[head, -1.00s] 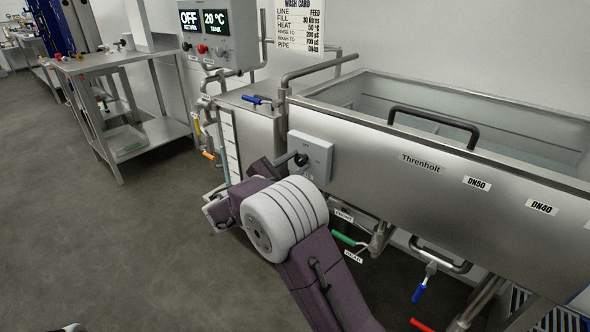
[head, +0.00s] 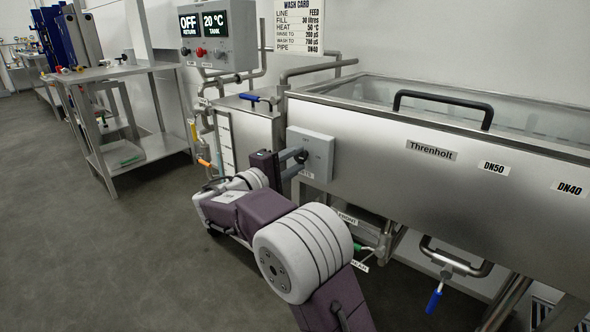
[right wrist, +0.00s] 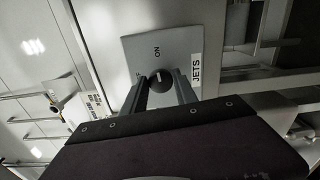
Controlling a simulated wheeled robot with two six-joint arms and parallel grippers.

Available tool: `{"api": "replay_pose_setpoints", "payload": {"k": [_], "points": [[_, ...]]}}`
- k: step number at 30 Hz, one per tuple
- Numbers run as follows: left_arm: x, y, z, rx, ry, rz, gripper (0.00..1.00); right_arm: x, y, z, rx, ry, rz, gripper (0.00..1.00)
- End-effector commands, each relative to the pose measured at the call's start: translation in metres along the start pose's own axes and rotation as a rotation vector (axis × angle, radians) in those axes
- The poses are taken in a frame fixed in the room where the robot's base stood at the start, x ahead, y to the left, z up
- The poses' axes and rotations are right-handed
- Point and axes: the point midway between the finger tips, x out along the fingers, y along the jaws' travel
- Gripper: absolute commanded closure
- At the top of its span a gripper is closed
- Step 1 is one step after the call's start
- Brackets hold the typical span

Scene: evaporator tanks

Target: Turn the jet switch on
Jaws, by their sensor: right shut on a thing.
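The jet switch is a grey box (head: 322,158) on the front of the steel tank, with a dark round knob (head: 300,156) on its face. In the right wrist view the box (right wrist: 178,48) carries a "JETS" label and an "ON" mark, and the knob (right wrist: 159,80) shows between my fingers. My right gripper (head: 294,163) is at the box, shut on the knob. Its two grey fingers (right wrist: 160,88) stand on either side of it. Which mark the knob points to is hard to tell. My left gripper is out of view.
The Threnholt tank (head: 440,185) fills the right side, with a black handle (head: 445,97) on top. A blue-handled valve (head: 434,300) hangs below it. A control box (head: 217,35) reads OFF and 20 °C. A steel table (head: 120,75) stands left; floor there is clear.

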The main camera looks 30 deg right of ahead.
Motion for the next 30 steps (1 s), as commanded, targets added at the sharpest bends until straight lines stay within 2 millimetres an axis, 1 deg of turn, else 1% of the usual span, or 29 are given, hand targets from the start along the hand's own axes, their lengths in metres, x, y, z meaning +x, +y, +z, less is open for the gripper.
{"api": "replay_pose_setpoints", "payload": {"k": [1, 7, 25, 26, 27, 30], "points": [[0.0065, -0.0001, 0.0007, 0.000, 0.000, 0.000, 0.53, -0.0002, -0.0042, -0.0003, 0.021, 0.000, -0.002, 1.00], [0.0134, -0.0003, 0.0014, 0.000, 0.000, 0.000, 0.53, -0.0002, -0.0031, -0.0003, 0.086, 0.000, -0.003, 1.00], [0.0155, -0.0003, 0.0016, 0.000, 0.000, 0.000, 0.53, -0.0002, -0.0019, -0.0001, 0.115, -0.001, -0.004, 1.00], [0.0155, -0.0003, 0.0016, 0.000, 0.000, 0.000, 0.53, -0.0002, -0.0019, -0.0001, 0.115, -0.001, -0.004, 0.57], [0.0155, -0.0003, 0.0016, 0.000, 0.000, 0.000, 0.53, -0.0002, -0.0018, -0.0001, 0.115, -0.001, -0.004, 0.46], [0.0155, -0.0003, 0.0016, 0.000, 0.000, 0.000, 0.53, -0.0001, -0.0015, -0.0001, 0.115, -0.001, -0.003, 0.46]]}}
